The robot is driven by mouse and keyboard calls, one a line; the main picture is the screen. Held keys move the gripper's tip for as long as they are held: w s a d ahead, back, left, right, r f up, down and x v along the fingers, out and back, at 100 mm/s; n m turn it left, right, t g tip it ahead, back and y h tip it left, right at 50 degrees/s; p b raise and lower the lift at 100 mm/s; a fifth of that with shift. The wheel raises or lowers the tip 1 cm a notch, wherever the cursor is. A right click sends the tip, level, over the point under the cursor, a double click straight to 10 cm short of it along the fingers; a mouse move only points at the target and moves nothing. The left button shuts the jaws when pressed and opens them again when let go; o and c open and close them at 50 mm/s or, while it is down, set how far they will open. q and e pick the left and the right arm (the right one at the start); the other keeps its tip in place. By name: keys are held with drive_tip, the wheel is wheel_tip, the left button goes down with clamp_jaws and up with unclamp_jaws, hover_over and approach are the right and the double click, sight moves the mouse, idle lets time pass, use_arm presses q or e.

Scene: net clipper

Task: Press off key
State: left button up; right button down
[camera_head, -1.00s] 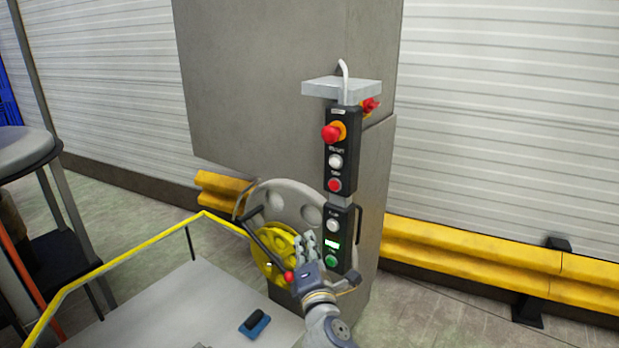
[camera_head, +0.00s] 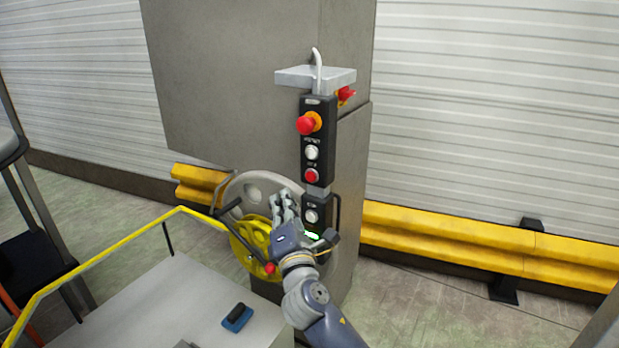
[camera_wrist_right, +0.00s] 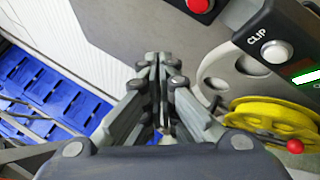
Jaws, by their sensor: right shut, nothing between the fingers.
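A black control panel (camera_head: 318,148) stands upright on a grey column. Its upper box has a red mushroom button (camera_head: 307,125) on a yellow base, a white button (camera_head: 312,152) and a flat red button (camera_head: 311,176) with a small label I cannot read for certain. The lower box has a white button (camera_head: 311,216), labelled CLIP in the right wrist view (camera_wrist_right: 276,52), and a lit green display (camera_head: 312,235). My right gripper (camera_head: 281,200) is shut and empty, left of and below the flat red button. A red button (camera_wrist_right: 200,5) shows at the wrist view's top edge. My left gripper is not visible.
A yellow wheel (camera_head: 252,238) with a red-knobbed crank is beside the right wrist. A yellow rail (camera_head: 120,243) borders a grey platform holding a blue-and-black block (camera_head: 237,317). A grey shelf (camera_head: 316,76) tops the panel. A yellow barrier (camera_head: 440,243) runs along the wall.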

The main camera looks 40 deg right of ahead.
sight(311, 176)
drive_tip(key=w+d, duration=0.2)
drive_tip(key=d, duration=0.4)
drive_tip(key=shift+w, duration=0.3)
drive_tip(key=shift+d, duration=0.15)
idle(1.0)
drive_tip(key=shift+w+d, duration=0.15)
drive_tip(key=shift+d, duration=0.2)
drive_tip(key=shift+w+d, duration=0.15)
drive_tip(key=shift+d, duration=0.25)
idle(0.8)
drive_tip(key=shift+a, duration=0.15)
drive_tip(key=shift+s+a, duration=0.35)
drive_tip(key=shift+a, duration=0.3)
drive_tip(key=shift+p, duration=0.3)
